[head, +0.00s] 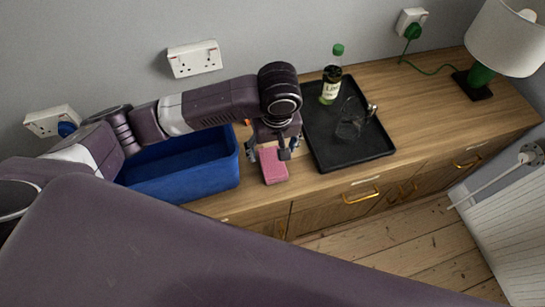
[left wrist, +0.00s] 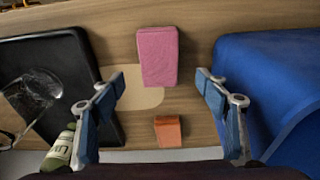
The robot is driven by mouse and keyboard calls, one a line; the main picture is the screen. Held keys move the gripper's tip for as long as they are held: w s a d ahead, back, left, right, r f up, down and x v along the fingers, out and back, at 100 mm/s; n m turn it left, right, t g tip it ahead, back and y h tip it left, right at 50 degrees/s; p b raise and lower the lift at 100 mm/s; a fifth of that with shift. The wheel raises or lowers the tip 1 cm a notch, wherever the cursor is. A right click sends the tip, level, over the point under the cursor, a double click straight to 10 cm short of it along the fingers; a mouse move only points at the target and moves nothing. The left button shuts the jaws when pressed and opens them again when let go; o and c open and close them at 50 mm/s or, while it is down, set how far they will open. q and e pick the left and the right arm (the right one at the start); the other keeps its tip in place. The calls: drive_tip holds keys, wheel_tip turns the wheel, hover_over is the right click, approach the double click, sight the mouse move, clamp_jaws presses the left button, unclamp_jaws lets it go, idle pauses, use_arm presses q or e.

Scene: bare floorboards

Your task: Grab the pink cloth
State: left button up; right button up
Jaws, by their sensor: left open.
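The pink cloth (head: 273,166) is a folded pad lying on the wooden cabinet top, between the blue bin and the black tray. My left gripper (head: 274,152) is open above it, with a finger to each side in the head view. In the left wrist view the pink cloth (left wrist: 158,56) lies beyond and between the open fingertips (left wrist: 161,82), and they do not appear to touch it. My right gripper is not in view.
The blue bin (head: 212,187) stands left of the cloth. The black tray (head: 345,163) to the right holds a green-capped bottle (head: 331,80) and a clear glass (head: 349,120). An orange block (left wrist: 168,131) lies near the cloth. A lamp (head: 506,38) stands far right.

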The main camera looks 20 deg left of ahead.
sight(272, 162)
use_arm(q)
wheel_tip(272, 162, down, 3)
drive_tip(key=shift+p, duration=0.35)
drive_tip(key=f, duration=0.3)
drive_tip(key=shift+w+a+f, duration=0.1)
drive_tip(key=shift+w+f, duration=0.1)
drive_tip(key=shift+w, duration=0.1)
drive_tip(key=shift+f, duration=0.15)
drive_tip(key=c, duration=1.2)
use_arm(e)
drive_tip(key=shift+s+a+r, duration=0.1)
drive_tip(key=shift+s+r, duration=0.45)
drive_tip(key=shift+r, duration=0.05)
